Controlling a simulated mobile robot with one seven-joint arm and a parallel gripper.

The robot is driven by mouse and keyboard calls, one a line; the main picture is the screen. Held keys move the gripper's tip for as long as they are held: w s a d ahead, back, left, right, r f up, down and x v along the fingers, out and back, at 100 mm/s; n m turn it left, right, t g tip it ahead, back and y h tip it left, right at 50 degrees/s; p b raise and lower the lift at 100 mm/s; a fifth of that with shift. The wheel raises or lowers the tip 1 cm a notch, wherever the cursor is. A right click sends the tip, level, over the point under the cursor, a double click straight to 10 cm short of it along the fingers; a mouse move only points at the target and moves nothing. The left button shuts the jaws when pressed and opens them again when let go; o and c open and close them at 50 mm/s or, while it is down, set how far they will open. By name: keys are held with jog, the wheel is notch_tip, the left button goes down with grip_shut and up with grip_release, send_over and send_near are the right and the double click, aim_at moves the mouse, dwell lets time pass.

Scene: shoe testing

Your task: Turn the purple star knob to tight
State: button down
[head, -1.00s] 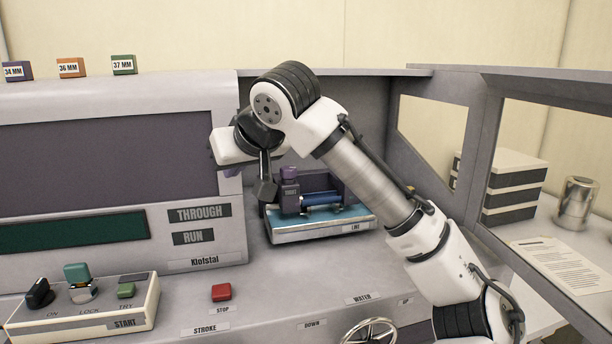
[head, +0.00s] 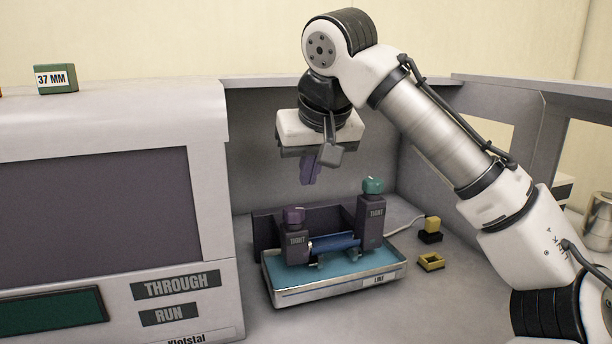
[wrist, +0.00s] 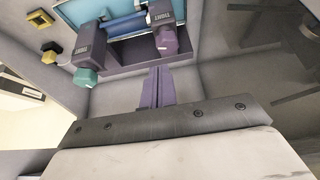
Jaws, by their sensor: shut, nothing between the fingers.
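The purple star knob (head: 293,214) sits on top of the left dark post, labelled TIGHT, of a small fixture in the head view. In the wrist view the purple knob (wrist: 166,42) shows at upper right of centre. A teal knob (head: 372,186) tops the right post, also labelled TIGHT; it shows in the wrist view (wrist: 86,77) at left. My gripper (head: 309,181) hangs above and slightly right of the purple knob, apart from it. Its purple fingers (wrist: 156,75) are together and empty.
The fixture stands in a blue-lined metal tray (head: 345,286) with a blue bar between the posts. A yellow-and-black block (head: 431,229) and a small yellow piece (head: 431,262) lie to the right. The grey machine housing (head: 115,120) stands at the left, and walls enclose the back and right.

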aim_at(292, 212)
notch_tip(292, 212, down, 7)
jog(key=shift+r+b, duration=0.1)
jog(key=shift+b, duration=1)
jog(key=shift+w+a, duration=0.1)
jog(key=shift+w, duration=0.05)
jog(key=shift+a+p, duration=0.25)
jog(key=shift+p, duration=0.1)
jog(key=shift+s+a, duration=0.25)
jog(key=shift+s, duration=0.05)
jog(key=shift+s+a+p, duration=0.1)
jog(key=shift+a+p, duration=0.4)
jog(key=shift+a, duration=0.25)
jog(key=shift+s, duration=0.25)
dwell(0.4)
